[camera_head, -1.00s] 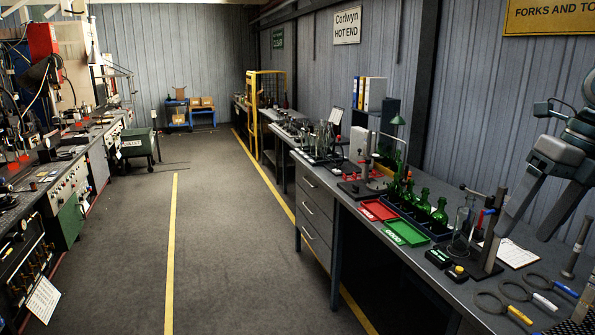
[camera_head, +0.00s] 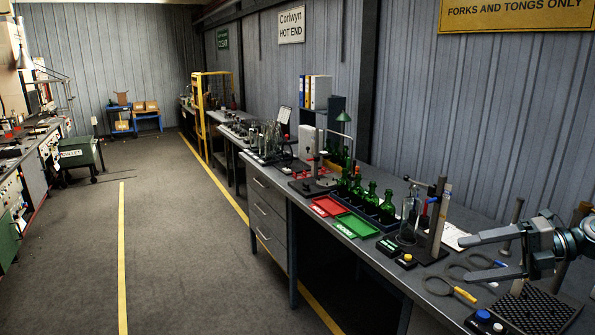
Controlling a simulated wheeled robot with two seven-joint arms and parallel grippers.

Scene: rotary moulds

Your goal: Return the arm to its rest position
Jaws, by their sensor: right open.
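My right gripper (camera_head: 468,258) comes in from the right edge of the head view, its grey fingers pointing left. It is open, with nothing between the fingers. It appears in front of the right end of the workbench (camera_head: 350,246), over the ring-shaped tools in the picture; how high it is above them I cannot tell. Part of my right arm shows behind it at the right edge. My left gripper is not in view.
Green bottles (camera_head: 387,207) stand in a dark crate beside a green tray (camera_head: 356,225) and a red tray (camera_head: 325,206). A post stand (camera_head: 436,217) and ring tools (camera_head: 450,287) are near the gripper. A dark perforated mat (camera_head: 537,308) lies below. The floor at left is clear.

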